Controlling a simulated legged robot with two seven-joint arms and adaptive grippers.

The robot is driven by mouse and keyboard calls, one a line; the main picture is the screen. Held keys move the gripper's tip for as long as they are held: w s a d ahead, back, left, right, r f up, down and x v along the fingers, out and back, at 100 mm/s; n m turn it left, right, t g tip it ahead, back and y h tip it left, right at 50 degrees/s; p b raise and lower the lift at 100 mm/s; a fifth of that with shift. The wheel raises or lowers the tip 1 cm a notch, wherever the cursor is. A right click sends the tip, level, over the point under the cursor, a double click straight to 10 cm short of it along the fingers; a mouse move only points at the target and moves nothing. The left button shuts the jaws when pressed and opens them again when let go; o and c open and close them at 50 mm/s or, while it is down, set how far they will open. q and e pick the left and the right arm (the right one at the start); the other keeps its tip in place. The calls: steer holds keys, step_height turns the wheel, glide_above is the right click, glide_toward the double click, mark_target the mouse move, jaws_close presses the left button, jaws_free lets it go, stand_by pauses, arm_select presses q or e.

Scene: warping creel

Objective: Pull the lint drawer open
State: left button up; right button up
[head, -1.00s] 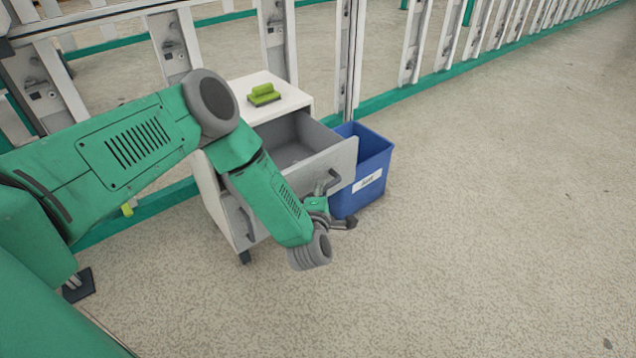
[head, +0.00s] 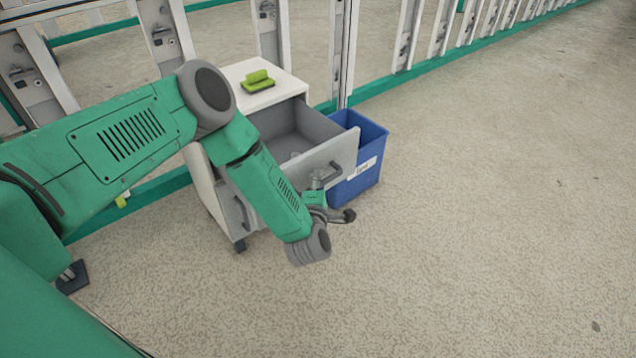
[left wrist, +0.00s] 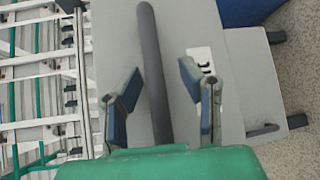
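The lint drawer (head: 341,158) is the grey upper drawer of a white cabinet (head: 207,191). It stands pulled well out, with its inside showing and a small pale patch in it. Its bar handle (head: 333,173) is on the front face. My left gripper (head: 335,207) is at the drawer front, close to the handle, partly hidden by its own wrist. In the left wrist view the handle (left wrist: 151,60) runs between the two fingers of the gripper (left wrist: 159,80), with a gap on each side, so the gripper is open. My right gripper is not in view.
A green brush (head: 258,82) lies on the cabinet top. A blue bin (head: 368,150) with a white label stands just right of the drawer. A lower drawer with a handle (head: 242,212) is below. White creel frames stand behind; the floor at right is clear.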

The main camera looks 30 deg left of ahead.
arm_select(q)
steer(key=v, duration=1.1)
steer(key=shift+s+d, duration=0.2)
steer(key=shift+s, duration=0.1)
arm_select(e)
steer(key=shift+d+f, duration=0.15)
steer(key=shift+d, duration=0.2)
arm_select(q)
steer(key=shift+f, duration=0.15)
steer(key=shift+a, duration=0.1)
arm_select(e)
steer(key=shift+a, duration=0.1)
